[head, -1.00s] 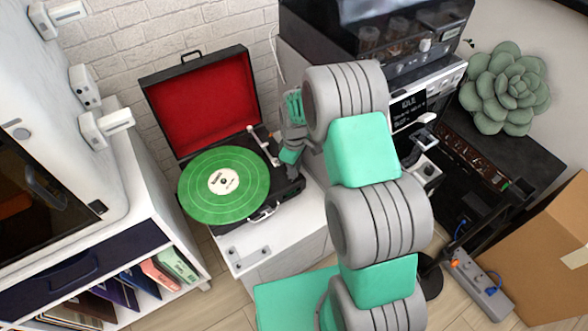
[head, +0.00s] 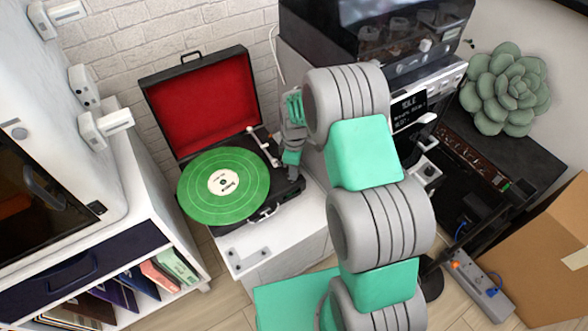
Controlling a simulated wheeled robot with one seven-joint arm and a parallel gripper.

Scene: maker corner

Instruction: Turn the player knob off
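The record player (head: 274,199) is an open black case with a red-lined lid (head: 205,100), standing on a white cabinet. A green record (head: 224,186) lies on its platter, and the tonearm (head: 264,146) is on the right side of the deck. My gripper (head: 293,172) is at the right edge of the player, pointing down. The player knob cannot be made out; my gripper and arm cover that part of the deck. The fingers are too small and too dark to tell whether they are open or shut, or touching anything.
A white cabinet (head: 262,256) carries the player. A dark machine with a lit display (head: 409,107) stands right of my arm. A white shelf unit with record sleeves (head: 178,267) is at the left. A power strip (head: 482,284) and cardboard box (head: 545,262) are at the lower right.

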